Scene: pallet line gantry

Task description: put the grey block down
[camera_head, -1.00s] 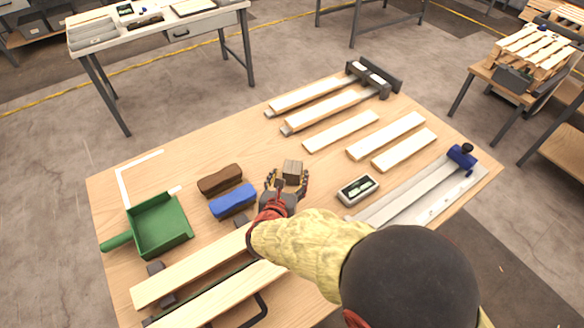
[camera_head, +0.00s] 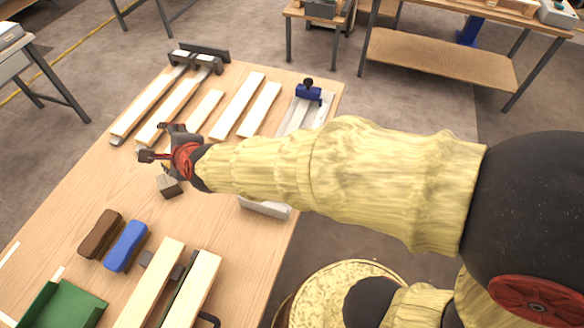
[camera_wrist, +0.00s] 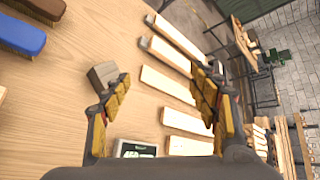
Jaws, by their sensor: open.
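The grey block (camera_head: 169,187), a small brownish-grey cube, rests on the wooden table (camera_head: 85,190) near its middle. My gripper (camera_head: 155,142) is open and empty, raised above the table just beyond the block in the head view. In the wrist view the block (camera_wrist: 103,76) lies beside the left finger, outside the gap between my fingers (camera_wrist: 163,85). That finger's tip covers a small part of it. No contact between finger and block can be made out.
A brown brush (camera_head: 100,233) and a blue brush (camera_head: 126,246) lie left of the block. A green dustpan (camera_head: 65,305) is at the bottom left. Pale slats (camera_head: 237,105) lie beyond my gripper. A display box (camera_wrist: 137,148) is near my fingers.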

